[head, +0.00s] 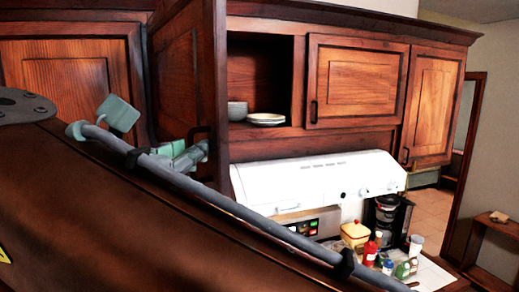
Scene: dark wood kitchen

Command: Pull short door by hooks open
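The short door (184,65) is a dark reddish wood panel at the upper left in the head view. It stands swung out from the wall cabinet, with its free edge toward me, and the shelf inside shows to its right. Its dark handle (207,131) is low near the free edge. My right gripper (150,135) is at the door's lower part, left of the handle. Its teal finger parts show well apart with nothing between them, so it looks open. Its base is hidden by a brown surface close to the camera. Whether it touches the handle is unclear. My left gripper is not visible.
A grey bowl (237,111) and stacked plates (266,119) stand in the open cabinet. Two closed cabinet doors (357,80) are to its right. A white range hood (318,183) is below. A coffee maker (388,220) and bottles (370,252) stand on the counter.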

